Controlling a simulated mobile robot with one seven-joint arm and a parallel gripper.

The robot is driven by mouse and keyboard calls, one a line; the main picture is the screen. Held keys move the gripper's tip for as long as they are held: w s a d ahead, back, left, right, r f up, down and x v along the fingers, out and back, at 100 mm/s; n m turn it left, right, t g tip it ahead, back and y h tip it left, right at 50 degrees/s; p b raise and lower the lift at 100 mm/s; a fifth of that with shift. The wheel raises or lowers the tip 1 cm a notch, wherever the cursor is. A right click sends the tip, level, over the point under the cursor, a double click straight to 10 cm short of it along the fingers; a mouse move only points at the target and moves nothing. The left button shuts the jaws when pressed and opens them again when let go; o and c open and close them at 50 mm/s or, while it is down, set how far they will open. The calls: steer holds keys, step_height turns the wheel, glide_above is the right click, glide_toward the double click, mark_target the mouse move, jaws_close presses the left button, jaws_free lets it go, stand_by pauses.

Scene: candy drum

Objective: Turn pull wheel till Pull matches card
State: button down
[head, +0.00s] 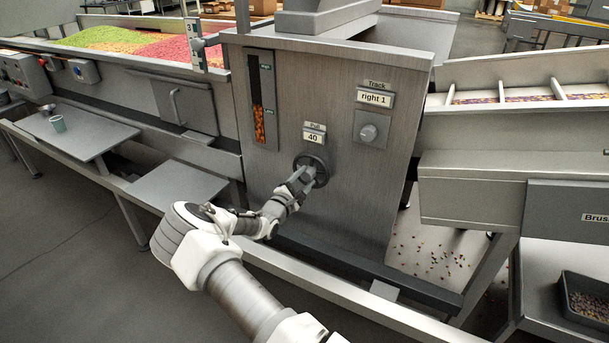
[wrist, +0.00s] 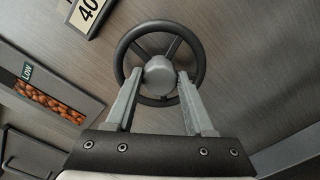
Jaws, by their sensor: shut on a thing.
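The pull wheel is a dark round handwheel (head: 318,161) with a grey hub on the front of the steel cabinet. It also shows in the wrist view (wrist: 199,49), with its hub (wrist: 159,73) between my fingers. My gripper (head: 303,178) is at the wheel, its two grey fingers (wrist: 158,90) shut on the hub. Above the wheel, the Pull display (head: 314,137) reads 40. It shows partly and tilted in the wrist view (wrist: 88,12). I see no card that I can make out with a target value.
A level window (head: 262,100) with orange candy near LOW is at left. Side shelves (head: 177,186) and a black tray (head: 588,298) flank the cabinet.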

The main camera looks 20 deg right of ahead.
steer(key=m+p, duration=0.1)
steer(key=m, duration=0.5)
steer(key=shift+f, duration=0.1)
steer(key=shift+m, duration=0.4)
steer(key=shift+c, duration=1.3)
jaws_free()
steer(key=p+v, duration=0.3)
steer(key=v, duration=1.4)
steer(key=shift+s, duration=0.2)
steer(key=shift+a, duration=0.15)
